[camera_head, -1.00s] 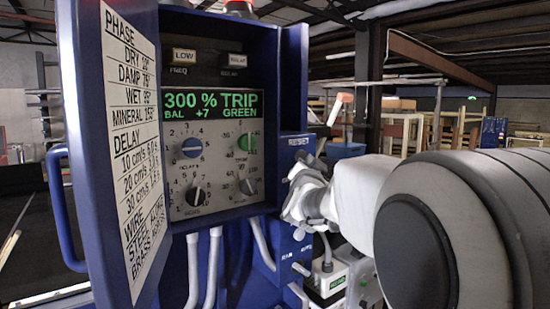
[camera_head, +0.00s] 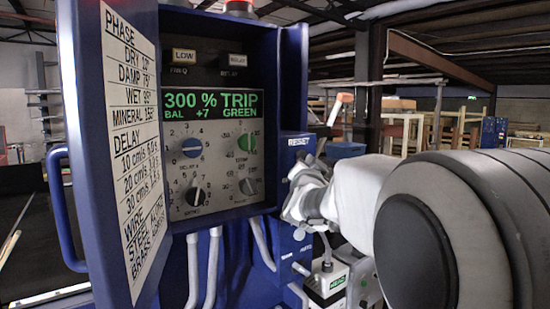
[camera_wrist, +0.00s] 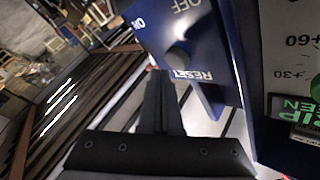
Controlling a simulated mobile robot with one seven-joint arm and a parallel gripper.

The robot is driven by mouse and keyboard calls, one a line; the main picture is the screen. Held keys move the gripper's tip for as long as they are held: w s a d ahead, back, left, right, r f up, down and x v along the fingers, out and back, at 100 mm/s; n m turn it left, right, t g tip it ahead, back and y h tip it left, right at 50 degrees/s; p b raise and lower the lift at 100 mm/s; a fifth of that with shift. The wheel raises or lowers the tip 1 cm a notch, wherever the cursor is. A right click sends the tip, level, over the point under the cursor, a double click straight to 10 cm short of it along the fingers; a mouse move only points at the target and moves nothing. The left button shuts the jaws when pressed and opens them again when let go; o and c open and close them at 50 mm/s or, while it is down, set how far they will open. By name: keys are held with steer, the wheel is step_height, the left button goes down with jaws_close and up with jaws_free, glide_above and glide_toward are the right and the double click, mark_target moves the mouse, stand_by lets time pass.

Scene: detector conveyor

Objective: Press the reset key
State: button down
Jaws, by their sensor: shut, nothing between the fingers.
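In the wrist view, a blue panel (camera_wrist: 212,58) carries white OFF, ON and RESET lettering, seen upside down. A round grey knob or button (camera_wrist: 179,56) sits beside the RESET label (camera_wrist: 192,76); I cannot tell whether it is the reset key. My gripper (camera_wrist: 161,76) is shut and empty, its fingertips close to the panel's edge beside that label. Whether they touch the panel is unclear. A small reddish spot shows at the fingertips, partly hidden. In the head view, my wrist hides much of the blue side box (camera_head: 296,142), and the key cannot be made out.
The open blue cabinet (camera_head: 220,25) shows a green display (camera_head: 212,104) reading 300 % TRIP, BAL +7, GREEN, above several dials. Its door (camera_head: 82,150) with a printed chart stands open at left. Grey conduits (camera_head: 215,265) run below. A small green-labelled box (camera_head: 335,283) sits below my wrist.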

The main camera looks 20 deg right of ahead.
steer(key=shift+w, duration=0.1)
steer(key=shift+w+a, duration=0.15)
steer(key=shift+w, duration=0.2)
steer(key=shift+w+a, duration=0.15)
steer(key=shift+w, duration=0.3)
stand_by(0.7)
steer(key=shift+s, duration=0.1)
steer(key=shift+s+d+b, duration=0.3)
steer(key=shift+s+b, duration=0.4)
steer(key=shift+s, duration=0.05)
